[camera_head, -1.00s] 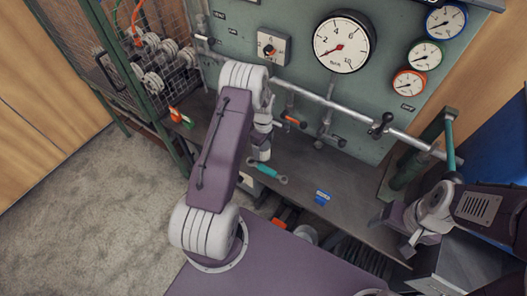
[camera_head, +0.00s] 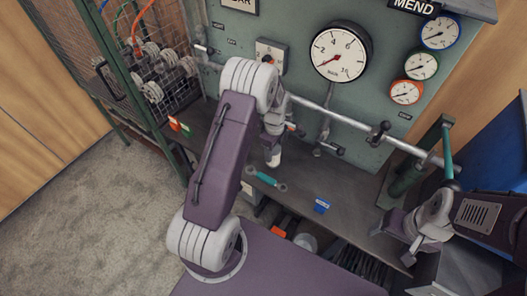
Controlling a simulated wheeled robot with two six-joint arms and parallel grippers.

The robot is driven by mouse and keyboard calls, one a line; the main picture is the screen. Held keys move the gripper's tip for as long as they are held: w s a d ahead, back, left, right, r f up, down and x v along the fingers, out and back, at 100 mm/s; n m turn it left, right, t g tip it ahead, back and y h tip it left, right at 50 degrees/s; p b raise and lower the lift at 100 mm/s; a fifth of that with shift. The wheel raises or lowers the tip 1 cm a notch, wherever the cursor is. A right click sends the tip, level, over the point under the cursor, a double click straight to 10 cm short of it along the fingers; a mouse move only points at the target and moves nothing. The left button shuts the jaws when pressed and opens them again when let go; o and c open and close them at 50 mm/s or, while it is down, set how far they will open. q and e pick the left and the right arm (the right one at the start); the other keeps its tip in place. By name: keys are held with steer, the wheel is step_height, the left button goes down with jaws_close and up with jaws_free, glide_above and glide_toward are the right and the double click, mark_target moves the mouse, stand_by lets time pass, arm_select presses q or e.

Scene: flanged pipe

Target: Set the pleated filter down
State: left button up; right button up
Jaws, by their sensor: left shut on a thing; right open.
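My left arm reaches over the workbench (camera_head: 345,207) in the middle of the head view. Its gripper (camera_head: 272,146) points down and is shut on a small pale cylinder, which looks like the pleated filter (camera_head: 273,158). The filter appears upright, with the teal-handled wrench just below it in the picture; I cannot tell whether it touches the bench. The arm and gripper hide part of it, and its pleats are too small to make out. My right gripper (camera_head: 404,240) is open and empty near the bench's right front edge.
The teal-handled wrench (camera_head: 266,179) and a blue item (camera_head: 321,205) lie on the bench. A green stand (camera_head: 412,172) is at right. Bare bench lies around the blue item.

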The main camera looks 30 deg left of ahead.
arm_select(q)
steer(key=d+r, duration=0.4)
steer(key=d, duration=0.2)
steer(key=shift+s+d, duration=0.25)
steer(key=shift+d, duration=0.15)
